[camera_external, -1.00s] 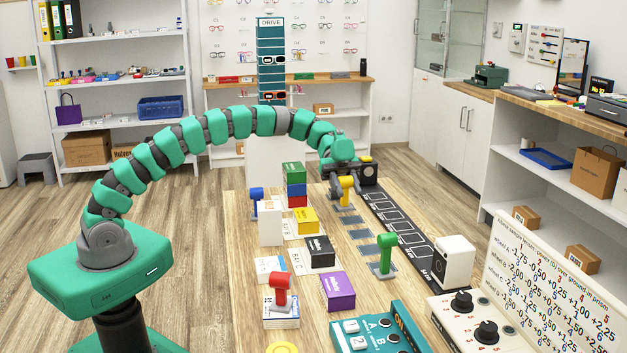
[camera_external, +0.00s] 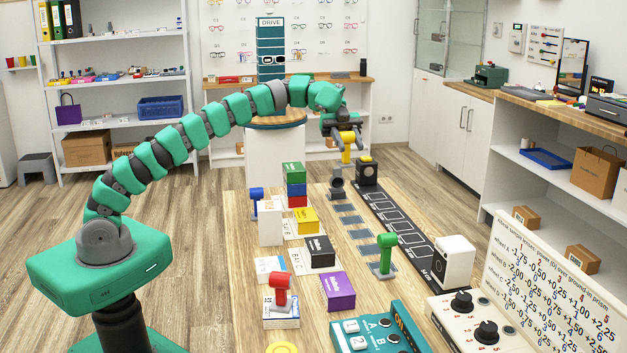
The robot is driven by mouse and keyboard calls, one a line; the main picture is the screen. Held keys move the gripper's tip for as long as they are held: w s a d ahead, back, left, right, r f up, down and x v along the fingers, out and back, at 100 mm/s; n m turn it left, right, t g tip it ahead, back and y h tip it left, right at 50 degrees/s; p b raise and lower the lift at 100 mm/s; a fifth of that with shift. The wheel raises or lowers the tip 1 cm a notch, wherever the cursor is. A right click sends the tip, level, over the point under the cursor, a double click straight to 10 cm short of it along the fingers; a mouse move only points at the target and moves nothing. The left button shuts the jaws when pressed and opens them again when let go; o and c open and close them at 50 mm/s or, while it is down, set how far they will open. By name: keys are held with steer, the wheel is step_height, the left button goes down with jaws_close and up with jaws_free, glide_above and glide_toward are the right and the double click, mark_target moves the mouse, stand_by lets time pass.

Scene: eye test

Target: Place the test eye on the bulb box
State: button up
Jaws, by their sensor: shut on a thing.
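My gripper (camera_external: 347,134) is shut on a yellow test eye (camera_external: 348,150), a short cylinder head on a stem, and holds it upright above the far end of the table. Other eyes stand on the table: a green one (camera_external: 387,250), a red one (camera_external: 280,290), a blue one (camera_external: 257,198) and a grey one (camera_external: 338,183) below the held eye. Which carton is the bulb box I cannot tell for sure. A black box (camera_external: 367,174) with a yellow top stands just right of and below the gripper. The jaws partly hide the yellow head.
A purple carton (camera_external: 338,291), a black carton (camera_external: 319,253), a yellow carton (camera_external: 306,221) and a stacked green, blue and red pile (camera_external: 294,185) stand left of the row of grey plates. A black strip (camera_external: 405,235) runs along the right, with a white device (camera_external: 455,262) beside it.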

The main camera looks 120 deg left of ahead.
steer(key=shift+r, duration=1.5)
steer(key=shift+n+t+y, duration=0.4)
steer(key=shift+n+t, duration=0.1)
steer(key=shift+v, duration=2.05)
steer(key=s+d+r+n+t+y+p, duration=0.15)
steer(key=s+d, duration=0.25)
steer(key=s, duration=1)
steer(key=s+d+f+m+g+h+p, duration=0.1)
steer(key=s+d, duration=0.3)
steer(key=d, duration=0.9)
steer(key=s+d+f+m+g+h+p, duration=0.15)
steer(key=s+d, duration=0.35)
steer(key=d, duration=0.7)
steer(key=b, duration=0.2)
glide_above(270, 209)
steer(key=shift+f, duration=5.15)
steer(key=shift+f, duration=0.15)
